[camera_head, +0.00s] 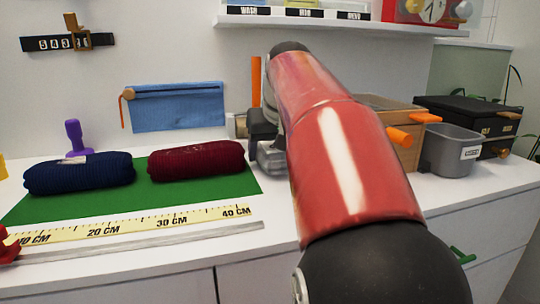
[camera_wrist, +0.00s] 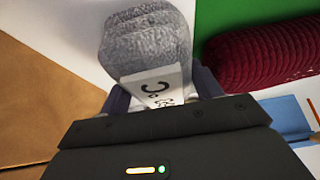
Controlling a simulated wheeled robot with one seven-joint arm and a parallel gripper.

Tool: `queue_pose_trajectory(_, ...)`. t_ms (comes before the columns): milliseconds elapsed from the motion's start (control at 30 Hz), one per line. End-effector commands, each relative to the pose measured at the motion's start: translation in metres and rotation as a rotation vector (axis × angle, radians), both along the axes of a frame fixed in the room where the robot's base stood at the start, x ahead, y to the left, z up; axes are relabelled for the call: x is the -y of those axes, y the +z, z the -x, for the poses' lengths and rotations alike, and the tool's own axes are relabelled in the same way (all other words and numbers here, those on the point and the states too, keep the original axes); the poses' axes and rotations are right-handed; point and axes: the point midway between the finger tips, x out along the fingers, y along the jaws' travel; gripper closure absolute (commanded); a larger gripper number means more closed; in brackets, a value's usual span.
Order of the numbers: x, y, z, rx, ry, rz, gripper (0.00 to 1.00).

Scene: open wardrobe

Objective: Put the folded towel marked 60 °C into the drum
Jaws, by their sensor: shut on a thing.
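My gripper (camera_wrist: 162,88) is shut on a grey folded towel (camera_wrist: 150,42) in the wrist view. A white label (camera_wrist: 160,86) on the towel lies between the fingers. It shows a C and a degree sign, but its number is partly hidden and I cannot read it. In the head view my gripper (camera_head: 265,140) is above the counter, right of the green mat, mostly behind my red arm. I cannot make out the towel clearly there. I see no drum in either view.
A navy roll (camera_head: 80,173) and a dark red roll (camera_head: 196,160) lie on the green mat (camera_head: 130,205), behind a ruler (camera_head: 125,228). A wooden box (camera_head: 402,150), a grey bin (camera_head: 450,150) and a black box (camera_head: 490,118) stand at right. A shelf (camera_head: 340,25) hangs above.

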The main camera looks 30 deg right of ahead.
Motion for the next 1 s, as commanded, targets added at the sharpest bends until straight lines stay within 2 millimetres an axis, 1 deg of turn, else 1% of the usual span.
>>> queue_pose_trajectory(33, 0.001, -0.005, -0.002, 0.000, -0.001, 0.000, 0.63)
queue_pose_trajectory(100, 0.001, -0.008, -0.003, 0.001, -0.001, 0.000, 0.63)
queue_pose_trajectory(333, 0.001, -0.007, -0.004, 0.002, 0.000, 0.001, 0.63)
queue_pose_trajectory(467, 0.001, -0.012, -0.004, 0.001, 0.000, 0.000, 0.63)
queue_pose_trajectory(500, 0.001, -0.011, -0.004, 0.001, 0.000, 0.000, 0.32)
queue_pose_trajectory(533, 0.001, -0.011, -0.004, 0.001, 0.000, 0.000, 0.28)
queue_pose_trajectory(567, 0.001, -0.011, -0.004, 0.001, 0.000, 0.000, 0.27)
queue_pose_trajectory(833, 0.001, -0.009, -0.004, 0.001, 0.000, 0.000, 0.27)
queue_pose_trajectory(933, 0.001, -0.002, -0.002, 0.003, -0.001, 0.002, 0.27)
queue_pose_trajectory(1000, -0.001, 0.007, 0.003, 0.004, -0.001, 0.002, 0.27)
